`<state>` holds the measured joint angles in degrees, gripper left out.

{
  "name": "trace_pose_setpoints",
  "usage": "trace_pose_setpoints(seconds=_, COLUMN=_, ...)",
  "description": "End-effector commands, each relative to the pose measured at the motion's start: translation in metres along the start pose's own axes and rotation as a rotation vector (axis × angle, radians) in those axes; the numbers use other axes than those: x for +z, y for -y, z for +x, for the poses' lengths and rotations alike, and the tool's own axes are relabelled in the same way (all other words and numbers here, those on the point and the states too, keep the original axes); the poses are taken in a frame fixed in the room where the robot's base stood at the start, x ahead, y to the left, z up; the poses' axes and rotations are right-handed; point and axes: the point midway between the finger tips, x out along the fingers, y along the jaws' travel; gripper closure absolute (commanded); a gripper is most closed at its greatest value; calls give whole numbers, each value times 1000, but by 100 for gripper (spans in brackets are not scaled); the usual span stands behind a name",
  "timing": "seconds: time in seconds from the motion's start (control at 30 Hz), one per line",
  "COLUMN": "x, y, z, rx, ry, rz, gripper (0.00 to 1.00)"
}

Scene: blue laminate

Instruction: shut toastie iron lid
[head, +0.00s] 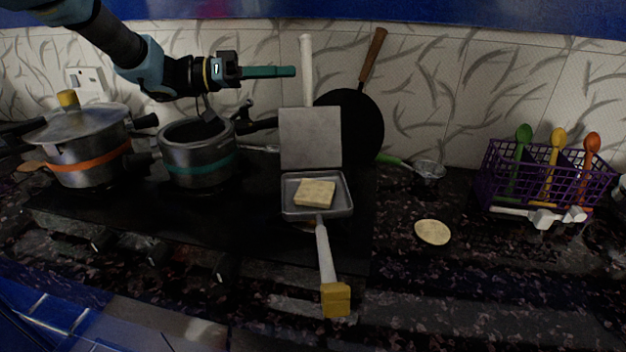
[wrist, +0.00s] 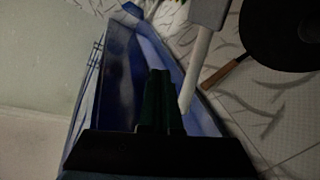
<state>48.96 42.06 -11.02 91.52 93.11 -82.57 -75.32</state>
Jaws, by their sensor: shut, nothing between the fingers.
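The toastie iron (head: 287,200) is open on the stove, with a square slice of bread (head: 315,192) in its lower tray. Its lid (head: 310,138) stands upright at the back, and the lid's pale handle (head: 306,70) points up. The lower handle runs toward the front and ends in a yellow grip (head: 336,299). My gripper (head: 292,71) is shut and empty, just left of the lid's handle near its top in the head view; I cannot tell if they touch. In the wrist view the shut fingers (wrist: 160,75) show beside the pale lid handle (wrist: 195,70).
A lidded pot (head: 85,150) and an open pot (head: 200,160) stand left of the iron. A black pan (head: 360,120) leans on the wall behind the lid. A round flat piece (head: 432,232) and a purple basket (head: 540,185) with spoons are on the right.

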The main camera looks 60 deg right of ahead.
Motion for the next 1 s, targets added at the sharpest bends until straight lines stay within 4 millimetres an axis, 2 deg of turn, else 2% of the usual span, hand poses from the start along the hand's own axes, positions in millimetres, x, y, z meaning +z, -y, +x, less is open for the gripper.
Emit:
trace_pose_setpoints(seconds=0.6, x=-1, y=0, z=-63, rx=-2, ry=0, rz=0, gripper=100)
trace_pose_setpoints(seconds=0.73, x=-1, y=0, z=-69, rx=0, ry=0, rz=0, gripper=100)
trace_pose_setpoints(seconds=1.0, x=0, y=0, z=-70, rx=0, ry=0, rz=0, gripper=100)
